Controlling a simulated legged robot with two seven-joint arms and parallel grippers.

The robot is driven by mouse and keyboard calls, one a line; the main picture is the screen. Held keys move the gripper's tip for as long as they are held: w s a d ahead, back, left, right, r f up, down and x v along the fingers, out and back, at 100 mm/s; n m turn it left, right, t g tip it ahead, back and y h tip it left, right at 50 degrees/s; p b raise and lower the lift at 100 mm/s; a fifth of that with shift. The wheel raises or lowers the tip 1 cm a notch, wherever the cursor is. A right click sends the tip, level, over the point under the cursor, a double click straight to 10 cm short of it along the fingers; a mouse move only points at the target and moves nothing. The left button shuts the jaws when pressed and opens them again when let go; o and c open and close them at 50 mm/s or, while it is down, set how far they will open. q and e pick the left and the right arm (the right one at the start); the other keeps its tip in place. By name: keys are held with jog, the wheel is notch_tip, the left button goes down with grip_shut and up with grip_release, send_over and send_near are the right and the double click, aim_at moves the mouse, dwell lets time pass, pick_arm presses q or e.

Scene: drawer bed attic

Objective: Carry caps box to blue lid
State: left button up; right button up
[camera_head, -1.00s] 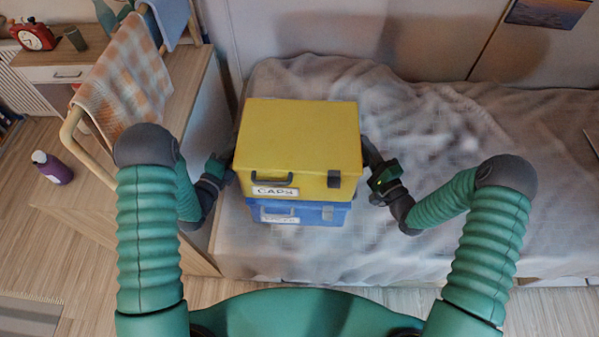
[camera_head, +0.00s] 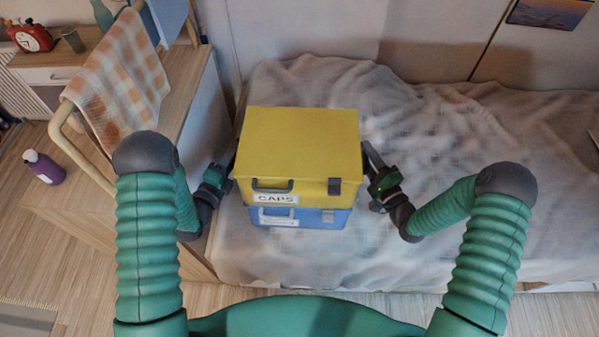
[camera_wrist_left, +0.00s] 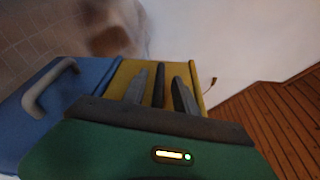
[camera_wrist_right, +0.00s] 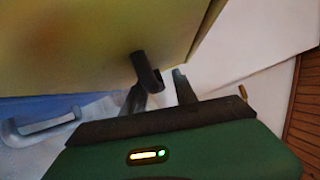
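The yellow caps box (camera_head: 300,140), labelled CAPS on its front, sits on the blue box (camera_head: 340,217) and covers its blue lid from above. The stack stands on the bed, and the two boxes look closely aligned. My left gripper (camera_head: 228,172) is at the caps box's left side. In the left wrist view its fingers (camera_wrist_left: 160,88) stand apart, with a dark side handle (camera_wrist_left: 159,78) between them. My right gripper (camera_head: 372,165) is at the right side. In the right wrist view its fingers (camera_wrist_right: 160,92) stand apart around the other dark handle (camera_wrist_right: 146,70).
The bed (camera_head: 470,240) is clear to the right of the stack. At the left a wooden cabinet (camera_head: 190,140) with a railing and checkered cloth (camera_head: 120,75) stands close to my left arm. A purple bottle (camera_head: 44,168) stands farther left.

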jog(key=shift+s+d, duration=0.1)
jog(key=shift+s, duration=0.1)
pick_arm(q)
jog(key=v, duration=0.7)
pick_arm(e)
jog(key=v, duration=1.1)
jog(key=shift+s, duration=0.3)
jog(key=shift+f, duration=0.1)
